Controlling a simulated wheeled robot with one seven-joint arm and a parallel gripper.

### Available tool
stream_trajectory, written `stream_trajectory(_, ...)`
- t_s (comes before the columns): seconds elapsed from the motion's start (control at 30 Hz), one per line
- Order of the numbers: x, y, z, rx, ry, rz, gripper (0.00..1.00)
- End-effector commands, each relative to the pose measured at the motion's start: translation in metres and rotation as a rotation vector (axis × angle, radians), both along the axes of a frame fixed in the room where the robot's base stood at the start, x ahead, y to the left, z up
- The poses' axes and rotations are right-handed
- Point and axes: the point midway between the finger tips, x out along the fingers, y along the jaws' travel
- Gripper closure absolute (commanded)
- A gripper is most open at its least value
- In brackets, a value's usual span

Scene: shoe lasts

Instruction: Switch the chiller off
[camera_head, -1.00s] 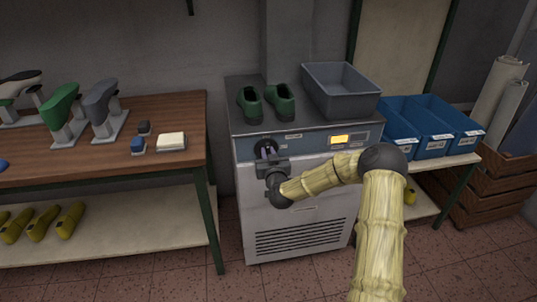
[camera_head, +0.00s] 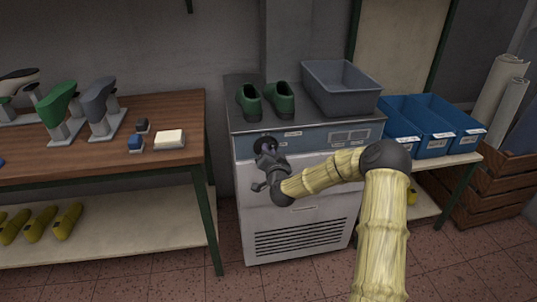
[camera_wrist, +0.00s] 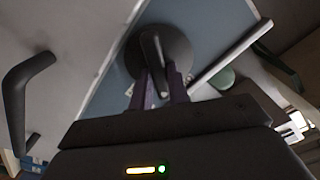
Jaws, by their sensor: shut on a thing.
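The chiller (camera_head: 300,190) is a pale cabinet with a blue-grey control band along its top front. A dark round rotary switch (camera_head: 265,143) sits at the left of that band; in the wrist view the knob (camera_wrist: 152,48) has a raised bar handle on a round dark plate. My gripper (camera_head: 268,152) is at the switch, its purple-tinted fingers shut on the knob's handle. The display (camera_head: 349,137) at the right of the band is unlit grey. The fingers partly hide the knob.
Green shoes (camera_head: 265,101) and a grey bin (camera_head: 341,88) stand on the chiller. A wooden bench (camera_head: 100,165) with shoe lasts is at left. Blue bins (camera_head: 432,143) stand on a table at right. A dark bar handle (camera_wrist: 25,95) shows in the wrist view.

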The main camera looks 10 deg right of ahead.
Motion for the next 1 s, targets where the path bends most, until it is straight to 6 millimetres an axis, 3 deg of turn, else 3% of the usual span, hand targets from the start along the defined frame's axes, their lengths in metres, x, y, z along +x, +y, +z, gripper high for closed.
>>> stream_trajectory(0.6,-0.0007,-0.003,-0.0072,0.585,0.002,0.0,1.0)
stream_trajectory(1.0,-0.0006,-0.0027,-0.0091,0.86,0.003,0.0,1.0)
